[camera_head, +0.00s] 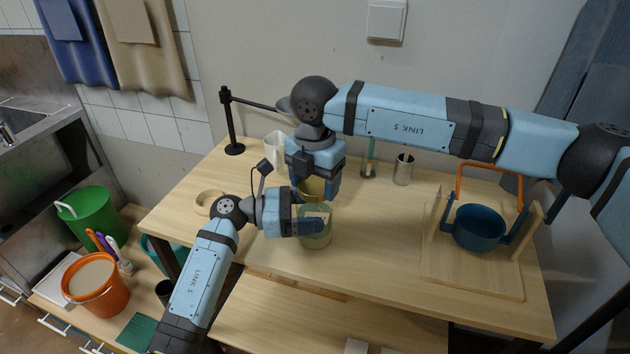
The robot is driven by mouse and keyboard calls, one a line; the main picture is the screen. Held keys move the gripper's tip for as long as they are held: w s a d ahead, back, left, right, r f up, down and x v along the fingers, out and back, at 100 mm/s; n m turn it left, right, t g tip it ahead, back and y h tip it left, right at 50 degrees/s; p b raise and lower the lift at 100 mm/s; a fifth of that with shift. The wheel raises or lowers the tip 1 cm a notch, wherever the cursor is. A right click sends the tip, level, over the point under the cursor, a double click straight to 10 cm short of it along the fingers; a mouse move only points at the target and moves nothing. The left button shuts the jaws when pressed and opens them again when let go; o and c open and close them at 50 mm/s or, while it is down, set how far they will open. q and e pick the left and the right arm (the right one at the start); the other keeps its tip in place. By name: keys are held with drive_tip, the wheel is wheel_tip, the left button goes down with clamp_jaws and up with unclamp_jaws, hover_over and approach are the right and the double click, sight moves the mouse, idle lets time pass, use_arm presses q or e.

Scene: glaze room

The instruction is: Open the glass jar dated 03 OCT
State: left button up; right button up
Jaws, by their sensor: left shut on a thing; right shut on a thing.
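A pale greenish glass jar (317,241) stands on the wooden table near its middle, with a light label facing up toward me; its writing is too small to read. My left gripper (318,226) comes in from the left and is shut on the jar's body, covering part of it. A gold-coloured lid (312,189) is at the top of the jar. My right gripper (313,184) points down from above and is shut on the lid. I cannot tell whether the lid touches the jar's rim.
A white pitcher (275,148), a metal cup (403,170) and a black stand (233,130) are at the back. A pale ring-shaped dish (209,203) lies left. The table's front middle is clear.

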drive_tip(key=n, duration=0.6)
drive_tip(key=shift+n, duration=0.4)
drive_tip(key=n, duration=1.2)
drive_tip(key=shift+n, duration=0.4)
drive_tip(key=n, duration=0.6)
drive_tip(key=shift+r, duration=0.1)
drive_tip(key=n, duration=0.8)
drive_tip(key=shift+n, duration=0.3)
drive_tip(key=n, duration=0.9)
